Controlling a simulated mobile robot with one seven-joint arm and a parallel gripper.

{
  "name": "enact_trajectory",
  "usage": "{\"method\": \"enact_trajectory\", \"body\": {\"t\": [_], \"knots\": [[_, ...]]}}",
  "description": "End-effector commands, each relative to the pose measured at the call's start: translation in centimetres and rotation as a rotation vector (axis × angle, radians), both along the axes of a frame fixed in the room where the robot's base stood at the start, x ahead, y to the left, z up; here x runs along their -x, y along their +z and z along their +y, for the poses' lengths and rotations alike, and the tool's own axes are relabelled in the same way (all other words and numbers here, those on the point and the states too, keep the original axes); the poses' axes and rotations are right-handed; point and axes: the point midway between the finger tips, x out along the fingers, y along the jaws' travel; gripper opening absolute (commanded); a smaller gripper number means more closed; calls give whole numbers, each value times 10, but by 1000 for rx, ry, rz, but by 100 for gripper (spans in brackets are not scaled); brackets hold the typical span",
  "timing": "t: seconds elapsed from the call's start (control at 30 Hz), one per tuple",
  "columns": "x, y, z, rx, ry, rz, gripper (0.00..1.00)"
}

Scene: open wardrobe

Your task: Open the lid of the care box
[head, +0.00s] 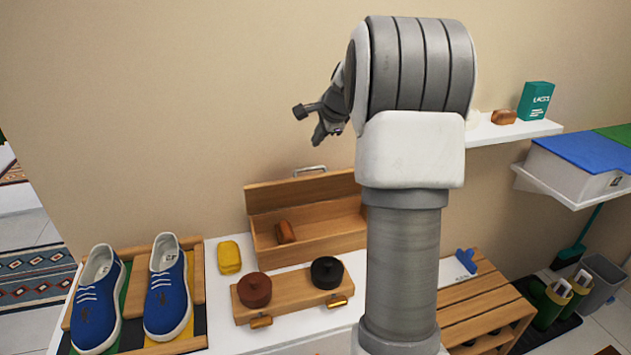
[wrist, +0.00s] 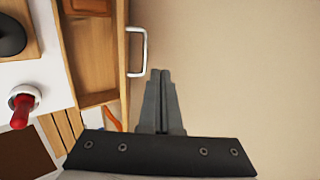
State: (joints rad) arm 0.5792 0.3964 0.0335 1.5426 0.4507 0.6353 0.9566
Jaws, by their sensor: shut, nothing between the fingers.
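The care box is a long wooden box (head: 338,243) on the white shelf, also in the wrist view (wrist: 97,98). Its lid (head: 290,194) stands raised at the back, roughly upright, with a metal handle (head: 310,171) on its top edge. The box is open and a brown brush (head: 285,232) shows inside. In the wrist view the handle (wrist: 144,52) lies just left of my gripper (wrist: 161,73), whose dark fingers are together and empty. The fingers look apart from the handle. My arm hides the right end of the box in the head view.
In front of the box is a wooden stand with brown (head: 254,290) and black (head: 326,272) round tins. A yellow block (head: 229,257) and blue shoes (head: 168,293) are to the left. A slatted crate (head: 483,302) is right.

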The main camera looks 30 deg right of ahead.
Motion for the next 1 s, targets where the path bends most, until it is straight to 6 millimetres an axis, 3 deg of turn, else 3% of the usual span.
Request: {"method": "enact_trajectory", "body": {"t": [0.03,0.2,0.43,0.67,1.0], "knots": [[9,-12,3,13,-11,-19,0],[32,-26,8,67,-44,-70,0],[46,-34,11,102,-65,-93,0],[31,-51,6,101,-66,-91,0],[-7,-89,-3,100,-66,-92,0]]}}
